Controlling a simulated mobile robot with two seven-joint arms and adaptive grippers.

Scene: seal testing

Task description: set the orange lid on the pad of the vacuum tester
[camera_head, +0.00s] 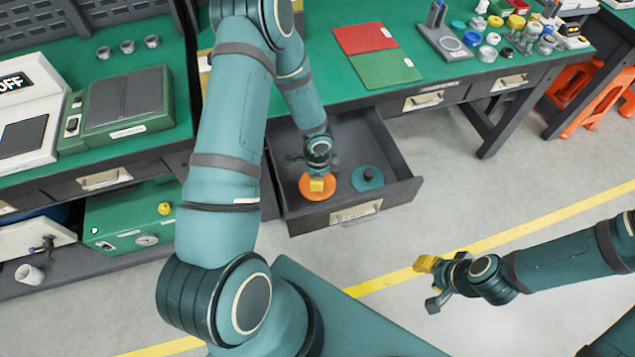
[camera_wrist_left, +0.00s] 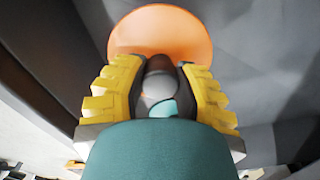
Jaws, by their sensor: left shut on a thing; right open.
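The orange lid (camera_head: 317,194) is a round disc in the open drawer (camera_head: 290,222). My left gripper (camera_head: 317,181) points down over it. In the left wrist view the lid (camera_wrist_left: 165,32) lies beyond the yellow fingertips, and my left gripper (camera_wrist_left: 160,85) is shut on its dark knob. I cannot tell whether the lid is lifted off the drawer floor. My right gripper (camera_head: 432,283) is open and empty over the floor at right. No device is clearly marked as the vacuum tester; a green unit with a dark grey flat top (camera_head: 125,98) stands on the left bench.
A teal lid (camera_head: 367,178) lies in the drawer, right of the orange one. A white unit reading OFF (camera_head: 25,110) stands on the left bench. The right bench holds red and green mats (camera_head: 380,62), a grey stand (camera_head: 444,42) and several jars. A green gauge box (camera_head: 125,222) sits below.

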